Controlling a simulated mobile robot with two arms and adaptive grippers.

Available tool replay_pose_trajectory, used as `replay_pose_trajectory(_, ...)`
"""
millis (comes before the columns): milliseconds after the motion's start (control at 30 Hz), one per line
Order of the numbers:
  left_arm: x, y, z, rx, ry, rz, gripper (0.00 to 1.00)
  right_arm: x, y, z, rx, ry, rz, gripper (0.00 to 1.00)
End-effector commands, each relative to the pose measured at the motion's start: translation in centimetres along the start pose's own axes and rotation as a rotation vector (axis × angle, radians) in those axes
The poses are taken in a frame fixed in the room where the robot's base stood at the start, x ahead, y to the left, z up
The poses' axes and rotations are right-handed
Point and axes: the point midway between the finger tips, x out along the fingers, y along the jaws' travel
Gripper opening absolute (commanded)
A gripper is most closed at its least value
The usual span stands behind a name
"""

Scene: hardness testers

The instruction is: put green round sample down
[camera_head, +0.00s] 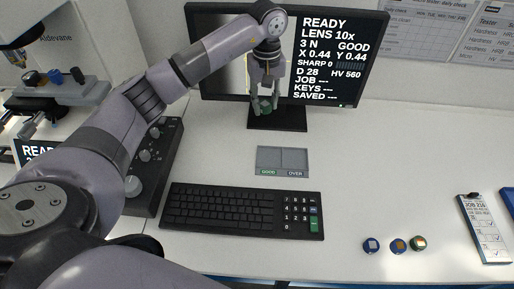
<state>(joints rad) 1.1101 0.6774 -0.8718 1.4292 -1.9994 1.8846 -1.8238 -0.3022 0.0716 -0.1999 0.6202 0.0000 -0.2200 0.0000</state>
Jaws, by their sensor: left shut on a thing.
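My left gripper (265,97) points down in front of the monitor's stand. It is shut on a green round sample (265,106), which it holds between its fingertips, with the dark stand behind it. The fingers partly hide the sample. A small grey tray (282,148) lies on the bench below the gripper in the picture. It has two compartments that look empty, labelled GOOD on the left and OVER on the right. My right gripper is not in view.
A monitor (350,60) reads READY. A keyboard (220,208) lies in front of the tray, beside a knob panel (160,160). The bench right of the tray is clear.

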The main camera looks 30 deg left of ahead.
Motion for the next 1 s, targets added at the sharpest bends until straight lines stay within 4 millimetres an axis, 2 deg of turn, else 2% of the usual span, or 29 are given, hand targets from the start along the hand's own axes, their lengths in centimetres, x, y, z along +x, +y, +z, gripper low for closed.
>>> replay_pose_trajectory(33, 2.0, 0.0, 0.1, 0.000, -0.003, -0.003, 0.02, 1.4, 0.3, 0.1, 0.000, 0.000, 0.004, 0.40)
replay_pose_trajectory(100, 4.0, -0.1, 0.1, 0.000, -0.004, -0.003, 0.02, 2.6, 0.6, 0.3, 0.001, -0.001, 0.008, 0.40)
replay_pose_trajectory(400, 11.9, -0.1, 0.1, 0.000, -0.003, -0.002, 0.02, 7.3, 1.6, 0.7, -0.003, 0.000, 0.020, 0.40)
replay_pose_trajectory(533, 14.1, -0.1, 0.1, 0.000, -0.002, -0.001, 0.02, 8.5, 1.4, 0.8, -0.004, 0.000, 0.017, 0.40)
replay_pose_trajectory(767, 15.5, -0.1, 0.1, 0.001, -0.001, -0.001, 0.02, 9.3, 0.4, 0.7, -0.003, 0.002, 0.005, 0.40)
replay_pose_trajectory(1000, 19.1, -0.1, 0.1, 0.000, -0.003, -0.002, 0.02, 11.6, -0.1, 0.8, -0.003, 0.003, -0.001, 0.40)
